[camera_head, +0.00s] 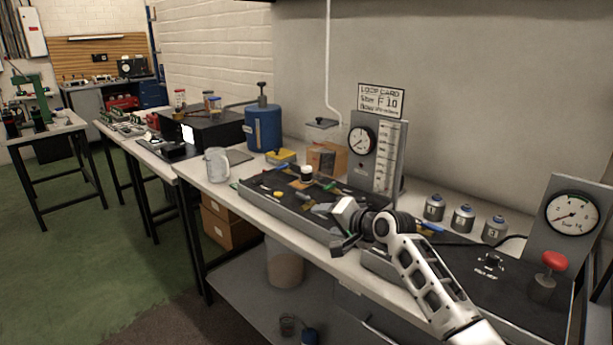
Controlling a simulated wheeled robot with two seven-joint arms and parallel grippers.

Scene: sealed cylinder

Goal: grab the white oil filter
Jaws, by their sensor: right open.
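A whitish cylinder (217,165), which looks like the white oil filter, stands upright near the front edge of the bench, left of the dark tray. It is small in the picture, so I cannot be sure what it is. My right gripper (339,228) is open and empty over the front edge of the bench, in front of the tray. It is well to the right of the whitish cylinder and apart from it. My left gripper is out of view.
A dark tray (262,190) of small parts lies between the cylinder and my right arm. A blue canister (263,129) stands behind the cylinder. Three small grey cans (463,218) and a gauge panel (572,218) stand at the right. A black box (207,130) stands at the left.

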